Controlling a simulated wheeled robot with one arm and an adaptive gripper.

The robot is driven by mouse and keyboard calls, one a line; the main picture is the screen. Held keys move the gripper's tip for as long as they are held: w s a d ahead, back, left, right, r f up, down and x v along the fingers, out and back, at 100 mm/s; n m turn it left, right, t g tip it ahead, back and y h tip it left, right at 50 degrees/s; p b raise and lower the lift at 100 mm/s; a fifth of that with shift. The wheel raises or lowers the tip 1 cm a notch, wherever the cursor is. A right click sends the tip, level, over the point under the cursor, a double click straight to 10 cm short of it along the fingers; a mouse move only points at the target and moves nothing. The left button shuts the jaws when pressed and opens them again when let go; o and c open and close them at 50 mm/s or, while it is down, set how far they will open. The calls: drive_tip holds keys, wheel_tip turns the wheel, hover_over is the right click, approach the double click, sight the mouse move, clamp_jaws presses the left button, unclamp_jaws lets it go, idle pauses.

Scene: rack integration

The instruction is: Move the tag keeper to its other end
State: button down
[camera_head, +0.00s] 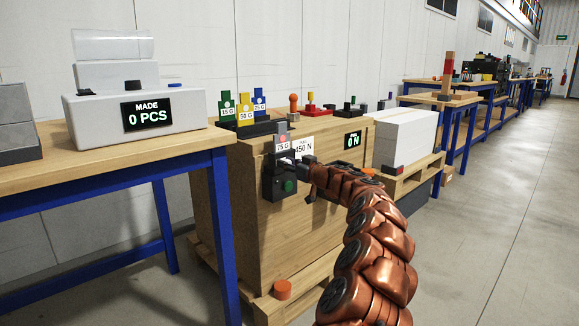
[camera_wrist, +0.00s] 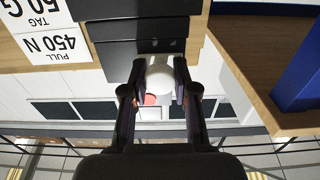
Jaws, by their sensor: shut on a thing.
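The black tag holder (camera_head: 271,188) is on the front of the wooden crate, with a green button on its face. In the wrist view the dark holder body (camera_wrist: 140,28) is above my fingers. My gripper (camera_head: 302,164) is at the holder's upper right side. In the wrist view my gripper (camera_wrist: 160,88) is shut on a pale rounded knob (camera_wrist: 160,74), seemingly the tag keeper. The fingers hide its sides, and the head view does not show the keeper clearly.
The white PULL 450 N label (camera_head: 303,147) is right behind my gripper. Coloured weight tags (camera_head: 243,108) stand in a black rack on the crate top (camera_head: 330,122). A blue-legged table (camera_head: 190,150) is at the left. Open floor (camera_head: 490,220) lies at the right.

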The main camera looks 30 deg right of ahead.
drive_tip(key=c, duration=0.9)
unclamp_jaws()
drive_tip(key=shift+a, duration=0.3)
drive_tip(key=shift+s+d, duration=0.1)
drive_tip(key=shift+d, duration=0.05)
drive_tip(key=shift+v, duration=5.9)
